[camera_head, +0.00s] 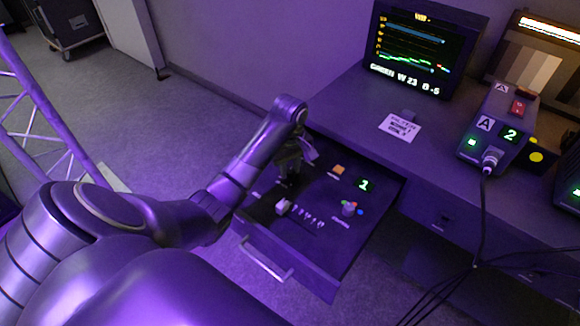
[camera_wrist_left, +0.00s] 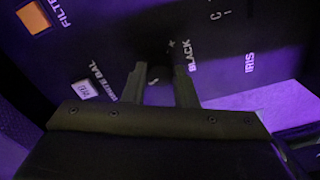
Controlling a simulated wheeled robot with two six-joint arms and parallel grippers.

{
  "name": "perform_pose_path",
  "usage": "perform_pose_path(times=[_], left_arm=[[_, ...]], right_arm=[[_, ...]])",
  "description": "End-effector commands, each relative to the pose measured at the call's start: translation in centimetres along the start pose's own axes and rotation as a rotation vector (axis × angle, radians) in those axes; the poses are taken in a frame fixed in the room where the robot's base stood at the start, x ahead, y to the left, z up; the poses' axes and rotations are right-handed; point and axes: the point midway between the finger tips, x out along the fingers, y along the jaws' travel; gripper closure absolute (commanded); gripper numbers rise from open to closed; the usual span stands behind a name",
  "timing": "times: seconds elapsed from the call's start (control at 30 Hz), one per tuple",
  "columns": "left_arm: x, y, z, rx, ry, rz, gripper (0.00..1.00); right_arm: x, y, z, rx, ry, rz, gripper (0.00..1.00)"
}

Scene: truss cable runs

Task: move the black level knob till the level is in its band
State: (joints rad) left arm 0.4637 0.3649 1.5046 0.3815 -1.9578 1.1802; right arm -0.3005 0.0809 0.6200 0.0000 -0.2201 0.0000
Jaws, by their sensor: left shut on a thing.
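My left gripper (camera_head: 288,180) reaches down to the control panel (camera_head: 318,243) in the pulled-out drawer. In the left wrist view its two fingers (camera_wrist_left: 160,84) are closed around a small dark knob (camera_wrist_left: 157,72), beside the printed word BLACK. The knob is mostly hidden between the fingers and is hard to make out against the dark panel. In the head view the gripper and arm cover it. The monitor (camera_head: 421,50) shows coloured traces, with green ones low on the screen. I cannot tell from them whether the level lies in its band.
An orange button (camera_head: 338,170), a green digit display (camera_head: 364,184) and a knob with coloured dots (camera_head: 349,208) sit on the panel. A pale block-like control (camera_head: 283,206) is nearer. A cabled unit (camera_head: 497,130) and a paper card (camera_head: 400,127) are on the desk.

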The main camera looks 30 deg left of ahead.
Motion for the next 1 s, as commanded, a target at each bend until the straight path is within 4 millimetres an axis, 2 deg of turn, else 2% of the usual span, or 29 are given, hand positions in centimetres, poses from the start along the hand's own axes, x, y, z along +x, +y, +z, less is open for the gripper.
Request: perform_pose_path(times=[0.27, 0.57, 0.8, 1.0], left_arm=[[-0.4, 0.0, 0.0, 0.049, -0.001, -0.001, 0.97], [-0.9, -0.1, 0.1, 0.251, -0.003, -0.003, 0.97], [-0.8, 0.0, 0.1, 0.477, -0.003, -0.002, 0.97], [-0.7, 0.0, 0.0, 0.668, -0.001, -0.002, 0.97]], right_arm=[[-1.5, 0.1, -0.2, 0.0, 0.0, 0.0, 0.0], [-5.9, 0.4, -0.7, 0.001, 0.0, -0.001, 0.0], [-9.6, 0.7, -1.1, 0.001, 0.0, -0.002, 0.0], [-11.9, 0.9, -1.3, 0.001, 0.0, -0.002, 0.0]])
